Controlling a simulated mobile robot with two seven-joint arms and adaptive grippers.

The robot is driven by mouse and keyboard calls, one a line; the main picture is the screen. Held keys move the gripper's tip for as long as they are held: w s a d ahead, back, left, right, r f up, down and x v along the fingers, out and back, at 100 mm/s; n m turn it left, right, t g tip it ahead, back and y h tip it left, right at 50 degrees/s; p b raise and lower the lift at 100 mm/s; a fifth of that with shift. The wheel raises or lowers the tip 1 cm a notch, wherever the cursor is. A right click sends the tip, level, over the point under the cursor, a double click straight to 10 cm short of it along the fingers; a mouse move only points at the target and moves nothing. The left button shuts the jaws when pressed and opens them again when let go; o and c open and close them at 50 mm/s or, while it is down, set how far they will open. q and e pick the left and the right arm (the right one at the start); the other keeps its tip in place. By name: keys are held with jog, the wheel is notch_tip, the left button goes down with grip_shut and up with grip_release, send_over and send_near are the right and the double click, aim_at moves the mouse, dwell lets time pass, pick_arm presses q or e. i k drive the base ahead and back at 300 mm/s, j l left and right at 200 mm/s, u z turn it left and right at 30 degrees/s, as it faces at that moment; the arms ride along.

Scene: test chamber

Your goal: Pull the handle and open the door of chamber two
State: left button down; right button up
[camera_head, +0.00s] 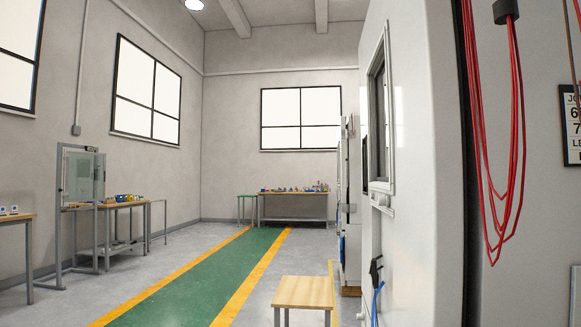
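A tall white chamber-like cabinet (425,220) fills the right side of the view, seen at a steep angle. Its face has a framed window (379,110). A light-coloured fitting, possibly a handle (380,202), sits just below the window. A second white unit (349,200) stands farther back, partly hidden. No label shows which one is chamber two. At this angle I cannot tell whether a door is open or shut. Neither of my grippers is in view.
A small wooden table (304,292) stands in front, left of the cabinet. A green walkway (195,285) with yellow edges is clear. Benches stand at the left and back (293,194). Red cables (495,150) hang at the right. A black fitting with a blue cable (376,298) is low on the cabinet.

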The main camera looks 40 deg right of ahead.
aim_at(414, 249)
jog(key=i+z, duration=0.25)
jog(key=i, duration=0.25)
jog(key=i+z, duration=0.3)
jog(key=i, duration=0.15)
jog(key=i+j+z, duration=0.1)
jog(key=i+z, duration=0.15)
jog(key=i, duration=0.25)
jog(key=i+j+z, duration=0.3)
jog(key=i, duration=0.15)
